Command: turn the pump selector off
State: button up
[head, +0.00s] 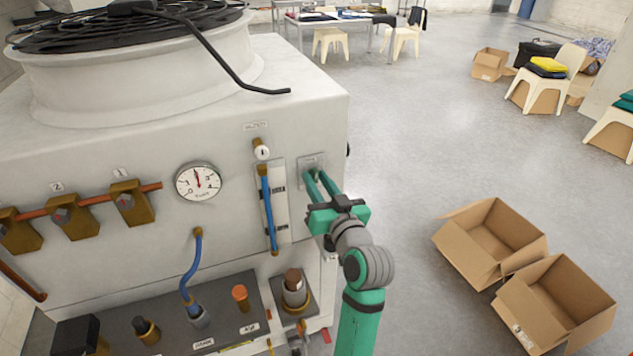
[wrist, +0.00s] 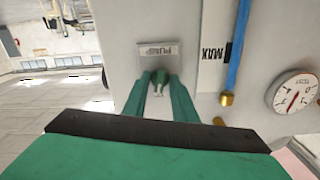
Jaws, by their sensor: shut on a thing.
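The pump selector's plate, lettered PUMP, is on the white machine's front near its right edge; it shows in the head view (head: 313,160) and in the wrist view (wrist: 159,50). My gripper (head: 319,181) reaches the panel just below the lettering, with its two green fingers pointing at the plate. In the wrist view, my gripper (wrist: 160,92) has its fingers shut on the small selector knob (wrist: 160,77). The fingers cover much of the knob, so I cannot tell which position it points to.
Left of the plate are a level tube with a blue column (head: 268,205) and a round gauge (head: 198,182). Brass valves (head: 128,201) line the panel further left. A lower shelf (head: 228,310) juts out below. Open cardboard boxes (head: 490,240) stand on the floor at right.

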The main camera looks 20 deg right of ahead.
jog(key=shift+n, duration=1.1)
jog(key=o, duration=0.7)
jog(key=shift+w, duration=0.1)
jog(key=shift+s+d, duration=0.1)
jog(key=shift+s, duration=0.5)
jog(key=s, duration=0.9)
jog(key=shift+s, duration=0.3)
